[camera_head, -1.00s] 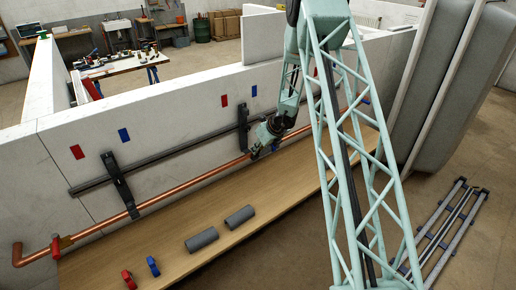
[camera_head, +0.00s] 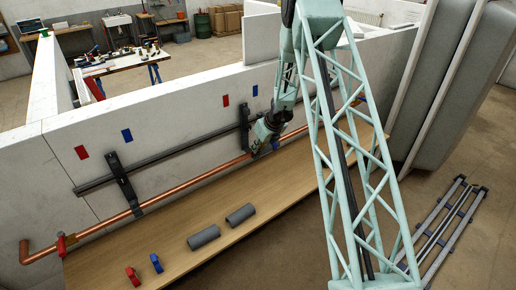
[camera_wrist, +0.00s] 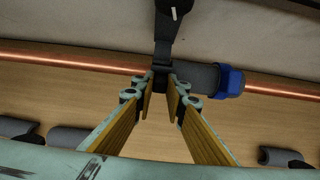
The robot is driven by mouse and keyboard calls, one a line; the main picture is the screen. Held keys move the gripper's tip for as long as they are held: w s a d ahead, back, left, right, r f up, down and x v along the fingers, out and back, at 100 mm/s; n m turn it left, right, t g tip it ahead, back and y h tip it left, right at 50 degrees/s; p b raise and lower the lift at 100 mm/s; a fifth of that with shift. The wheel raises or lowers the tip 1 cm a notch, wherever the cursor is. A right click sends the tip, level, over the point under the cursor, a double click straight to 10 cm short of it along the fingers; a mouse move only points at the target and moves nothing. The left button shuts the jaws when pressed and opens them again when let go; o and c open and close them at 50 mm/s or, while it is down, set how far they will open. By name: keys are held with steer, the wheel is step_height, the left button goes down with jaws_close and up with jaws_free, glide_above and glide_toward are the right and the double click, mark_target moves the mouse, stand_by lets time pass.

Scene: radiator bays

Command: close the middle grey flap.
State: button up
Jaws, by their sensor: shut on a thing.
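The middle dark grey bracket (camera_head: 244,125) stands on the white wall and reaches down to the copper pipe (camera_head: 190,180). In the wrist view the bracket (camera_wrist: 168,35) comes down from the top, and its small grey lower flap (camera_wrist: 161,69) lies at the pipe. My gripper (camera_wrist: 160,88) is shut on this flap, its narrowed fingertips hiding part of it. In the head view my gripper (camera_head: 256,148) is at the bracket's lower end. Whether the flap is fully closed cannot be told.
A grey sleeve with a blue clamp (camera_wrist: 229,81) sits on the pipe just right of my fingertips. Loose grey sleeves (camera_head: 204,237) and red and blue valves (camera_head: 156,263) lie on the wooden bench (camera_head: 110,262). Another bracket (camera_head: 123,180) is at left.

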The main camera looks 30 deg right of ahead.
steer(key=o, duration=0.8)
steer(key=shift+o, duration=0.2)
steer(key=shift+r, duration=0.1)
steer(key=v, duration=1.1)
steer(key=shift+s+r, duration=0.25)
steer(key=shift+r, duration=0.05)
steer(key=c, duration=0.8)
steer(key=shift+s+d+b, duration=0.15)
steer(key=shift+b, duration=0.65)
jaws_close()
